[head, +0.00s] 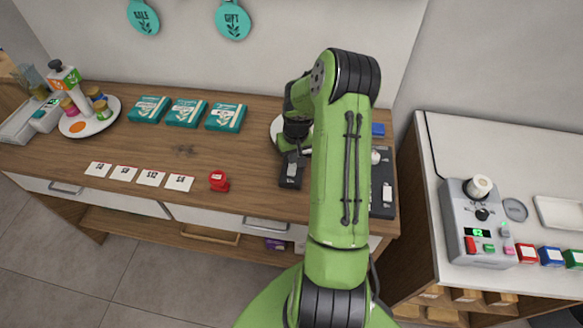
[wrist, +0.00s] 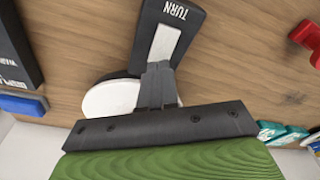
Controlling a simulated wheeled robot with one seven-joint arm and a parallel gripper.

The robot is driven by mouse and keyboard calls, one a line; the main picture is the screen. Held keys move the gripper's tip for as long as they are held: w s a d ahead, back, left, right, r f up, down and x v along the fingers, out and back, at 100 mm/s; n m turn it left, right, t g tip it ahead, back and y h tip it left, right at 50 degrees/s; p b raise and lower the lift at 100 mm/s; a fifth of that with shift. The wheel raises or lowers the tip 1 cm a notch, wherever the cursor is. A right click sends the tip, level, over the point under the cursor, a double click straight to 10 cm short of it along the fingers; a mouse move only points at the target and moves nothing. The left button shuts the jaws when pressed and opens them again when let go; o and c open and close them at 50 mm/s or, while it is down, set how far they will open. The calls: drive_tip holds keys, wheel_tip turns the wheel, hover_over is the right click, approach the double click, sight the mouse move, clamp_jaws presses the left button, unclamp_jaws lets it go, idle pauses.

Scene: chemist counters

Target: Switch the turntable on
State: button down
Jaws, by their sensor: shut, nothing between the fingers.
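In the head view the box (head: 288,183) is just in front of my gripper (head: 294,152). In the wrist view my gripper (wrist: 159,68) is shut and empty, its tips overlapping the near end of the white plate. I cannot tell whether they touch it. A white round disc (wrist: 108,98) lies beside the box, partly hidden by the fingers. In the head view my arm hides most of this disc (head: 276,129).
At the far left a round white stand (head: 108,121) carries several jars and a sign post. Teal boxes (head: 186,112), price cards (head: 122,173) and a red item (head: 219,181) share the counter. Another black panel (head: 383,200) is right of my arm. A grey device (head: 474,229) stands on the right counter.

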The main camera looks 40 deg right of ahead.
drive_tip(key=shift+f+b, duration=0.7)
drive_tip(key=shift+f, duration=0.15)
drive_tip(key=shift+r, duration=0.1)
wheel_tip(320, 180, up, 7)
drive_tip(key=p, duration=0.4)
drive_tip(key=shift+p, duration=0.3)
idle(0.4)
